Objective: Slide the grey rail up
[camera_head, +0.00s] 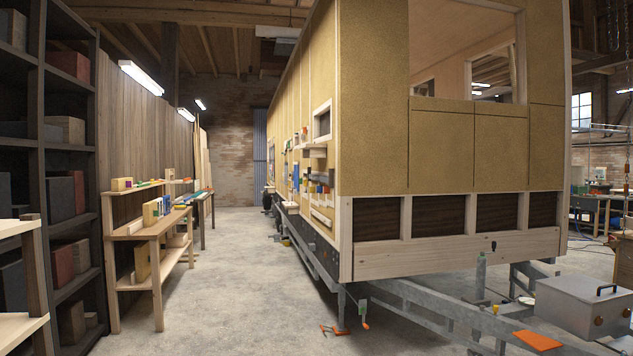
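Neither of my grippers is in view. No part that I can single out as the grey rail shows clearly. The grey metal drawbar (428,296) runs out from under the hut trailer (375,110) towards the lower right. A grey upright post (481,272) stands beside it. Small items and short shelves sit on the trailer's long side wall, too small to tell apart. The front wall has a wide opening at the top and dark panels at the bottom.
A concrete aisle (232,270) is free between the trailer and a wooden workbench (155,235) on the left. Dark shelving (45,150) stands at the far left. A grey metal box (583,303) and an orange plate (538,340) are at lower right. Red tools (335,330) lie on the floor.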

